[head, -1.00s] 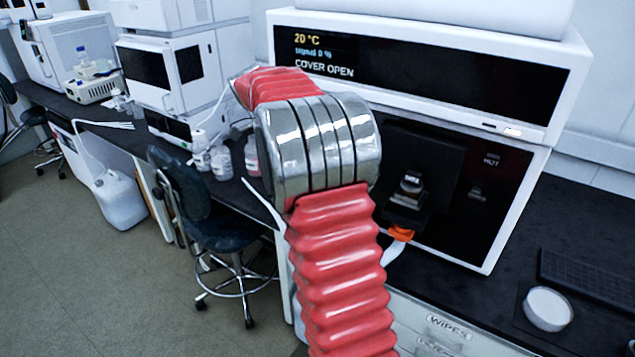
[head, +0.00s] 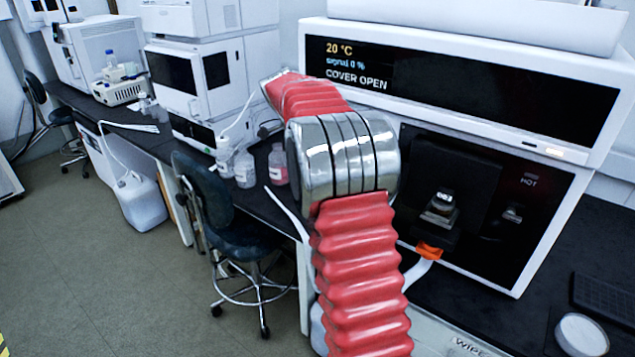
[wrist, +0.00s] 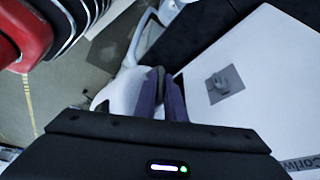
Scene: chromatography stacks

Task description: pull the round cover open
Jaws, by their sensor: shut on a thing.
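The white instrument (head: 600,80) has a black front, and its display (head: 440,85) reads COVER OPEN. A black block with a metal knob (head: 441,205) stands out from that front, above an orange piece (head: 429,251). I cannot make out the round cover in either view; my red and silver arm hides part of the front. In the wrist view my gripper (wrist: 162,95) has its two purple fingers close together, shut on a thin part that is mostly hidden, likely the cover. In the head view my gripper is hidden behind my arm.
A dark chair (head: 228,235) stands left of my arm. Bottles (head: 245,168) stand on the black bench. A white jug (head: 140,203) is on the floor at left. In the wrist view, a white cabinet front (wrist: 265,80) lies right of the fingers. The floor at left is open.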

